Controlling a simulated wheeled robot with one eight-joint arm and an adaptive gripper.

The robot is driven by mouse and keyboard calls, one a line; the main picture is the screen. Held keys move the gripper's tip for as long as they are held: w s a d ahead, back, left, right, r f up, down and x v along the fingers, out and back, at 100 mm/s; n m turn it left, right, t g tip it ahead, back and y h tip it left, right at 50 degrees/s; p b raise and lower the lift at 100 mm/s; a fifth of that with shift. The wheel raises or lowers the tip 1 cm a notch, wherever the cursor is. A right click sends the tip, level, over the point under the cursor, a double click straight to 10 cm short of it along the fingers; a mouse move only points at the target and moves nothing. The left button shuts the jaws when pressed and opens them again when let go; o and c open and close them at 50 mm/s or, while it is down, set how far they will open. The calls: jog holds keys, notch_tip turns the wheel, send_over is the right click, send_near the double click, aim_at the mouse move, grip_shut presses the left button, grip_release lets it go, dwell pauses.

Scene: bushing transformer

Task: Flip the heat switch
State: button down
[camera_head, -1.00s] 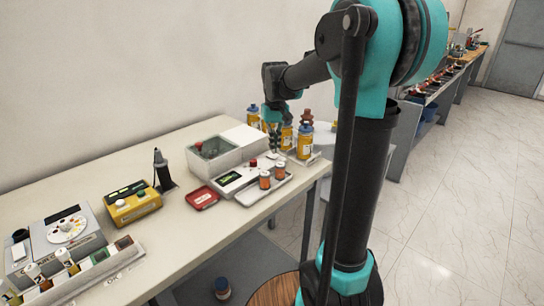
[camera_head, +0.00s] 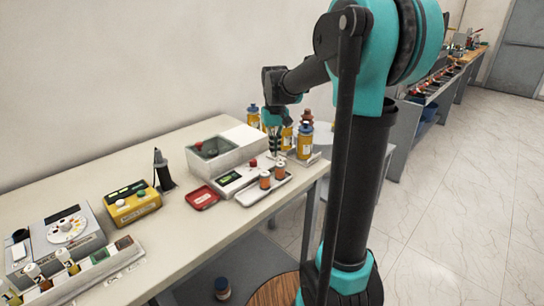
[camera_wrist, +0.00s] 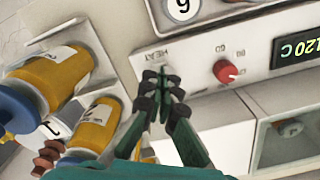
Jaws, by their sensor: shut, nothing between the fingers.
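The heater unit (camera_head: 233,157) is a pale box with a sloped front panel at the right end of the table. In the wrist view its panel (camera_wrist: 200,50) carries a "HEAT" label (camera_wrist: 152,57), a red knob (camera_wrist: 226,72) and a green display reading 120 C (camera_wrist: 296,47). My gripper (camera_wrist: 160,80) is shut and empty, its fingertips just below the HEAT label in the picture. The heat switch itself is hidden or cannot be made out behind the fingertips. I cannot tell whether they touch it. In the head view my gripper (camera_head: 275,150) is beside the unit's right end.
Yellow bottles with blue caps (camera_head: 305,141) stand close to my gripper on the right; they also show in the wrist view (camera_wrist: 55,72). A tray with two orange-brown vials (camera_head: 265,180) lies in front of the unit.

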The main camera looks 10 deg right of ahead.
jog(key=shift+f, duration=0.45)
dwell(0.3)
jog(key=shift+r, duration=3.55)
jog(key=shift+s, duration=0.1)
